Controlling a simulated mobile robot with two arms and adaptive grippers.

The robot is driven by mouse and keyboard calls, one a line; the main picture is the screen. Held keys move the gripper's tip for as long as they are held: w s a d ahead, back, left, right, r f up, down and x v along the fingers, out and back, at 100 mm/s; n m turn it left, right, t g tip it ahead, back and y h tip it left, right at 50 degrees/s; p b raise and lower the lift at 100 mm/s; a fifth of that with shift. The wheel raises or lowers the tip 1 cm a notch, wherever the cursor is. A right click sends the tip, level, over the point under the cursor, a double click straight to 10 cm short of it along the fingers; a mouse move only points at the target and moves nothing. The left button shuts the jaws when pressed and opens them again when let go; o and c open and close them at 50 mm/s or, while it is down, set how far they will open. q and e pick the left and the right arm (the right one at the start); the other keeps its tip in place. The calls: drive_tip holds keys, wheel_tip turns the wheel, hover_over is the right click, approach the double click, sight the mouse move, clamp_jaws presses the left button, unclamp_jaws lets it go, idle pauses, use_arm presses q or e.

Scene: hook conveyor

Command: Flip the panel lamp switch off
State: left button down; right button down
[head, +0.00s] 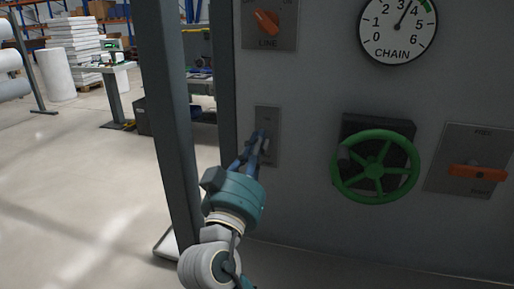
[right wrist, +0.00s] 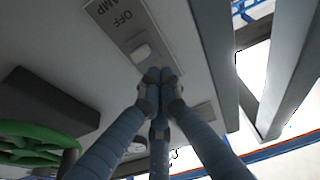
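The lamp switch plate (head: 267,117) is a narrow grey upright plate on the grey panel, left of the green wheel. In the right wrist view the switch plate (right wrist: 115,32) shows the letters "AMP" and "OFF", with a small pale switch lever (right wrist: 141,51) beside "OFF". My right gripper (head: 261,138) is in front of the plate and covers part of it. In the wrist view its fingers (right wrist: 158,78) are drawn together, empty, with the tips close to the lever. I cannot tell whether they touch it. My left gripper is out of view.
The panel also carries an orange LINE knob (head: 266,21), a CHAIN dial (head: 398,29), a green handwheel (head: 375,167) and an orange lever (head: 477,171). A dark upright post (head: 172,120) stands left of my right arm. Open floor lies farther left.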

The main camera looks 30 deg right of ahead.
drive_tip(key=v, duration=0.7)
drive_tip(key=shift+s+a, duration=0.2)
idle(0.4)
